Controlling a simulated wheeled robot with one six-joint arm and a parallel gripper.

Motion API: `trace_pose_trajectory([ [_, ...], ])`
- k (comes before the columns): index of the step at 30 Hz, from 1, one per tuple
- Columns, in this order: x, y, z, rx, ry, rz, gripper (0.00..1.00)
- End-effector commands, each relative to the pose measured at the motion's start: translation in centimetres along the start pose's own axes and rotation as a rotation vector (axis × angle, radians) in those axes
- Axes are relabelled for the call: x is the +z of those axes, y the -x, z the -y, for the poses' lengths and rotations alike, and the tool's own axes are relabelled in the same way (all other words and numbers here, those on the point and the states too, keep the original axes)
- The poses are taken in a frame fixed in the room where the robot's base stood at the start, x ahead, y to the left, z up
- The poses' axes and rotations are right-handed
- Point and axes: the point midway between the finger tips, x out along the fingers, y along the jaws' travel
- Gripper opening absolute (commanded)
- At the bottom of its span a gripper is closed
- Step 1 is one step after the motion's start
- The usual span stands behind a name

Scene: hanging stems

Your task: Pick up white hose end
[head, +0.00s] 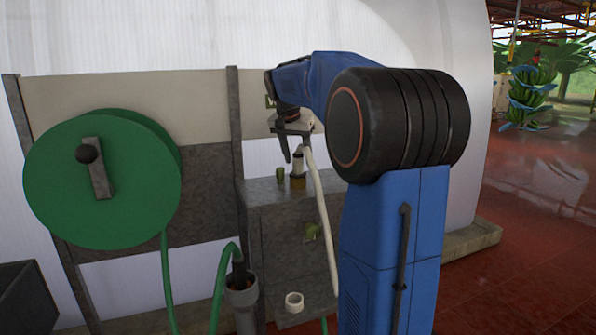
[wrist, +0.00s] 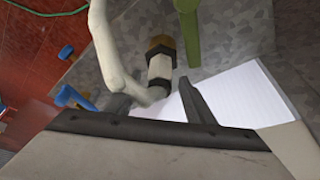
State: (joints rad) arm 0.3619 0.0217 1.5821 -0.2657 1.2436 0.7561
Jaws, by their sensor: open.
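The white hose (head: 322,220) hangs down the front of the grey block, and its bent upper end (wrist: 148,96) lies at the white stub of a brass fitting (wrist: 160,50). Whether the end is joined to the stub or only touches it, I cannot tell. The brass fitting also stands on the block in the head view (head: 298,182). My gripper (wrist: 157,103) is open, with the hose end and stub showing between its fingers, nearer the left finger. In the head view my gripper (head: 293,143) is just above the fitting. I see no grip on the hose.
A green handle (wrist: 188,30) stands close right of the fitting. The grey block (head: 270,225) carries it. A green reel (head: 70,185) is at left, a grey pipe (head: 242,300) with a green hose below, and a white ring (head: 294,301) at the block's foot.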

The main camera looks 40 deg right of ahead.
Motion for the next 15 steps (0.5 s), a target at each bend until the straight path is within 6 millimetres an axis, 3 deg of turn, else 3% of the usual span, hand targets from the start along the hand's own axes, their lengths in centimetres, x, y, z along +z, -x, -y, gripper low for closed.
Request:
trace_pose_trajectory([
  [8,0.02,-0.58,-0.02,0.000,0.000,0.000,0.49],
  [13,0.01,-0.57,-0.02,0.000,0.000,0.000,0.08],
  [15,0.01,-0.57,-0.02,0.000,0.000,0.000,0.05],
])
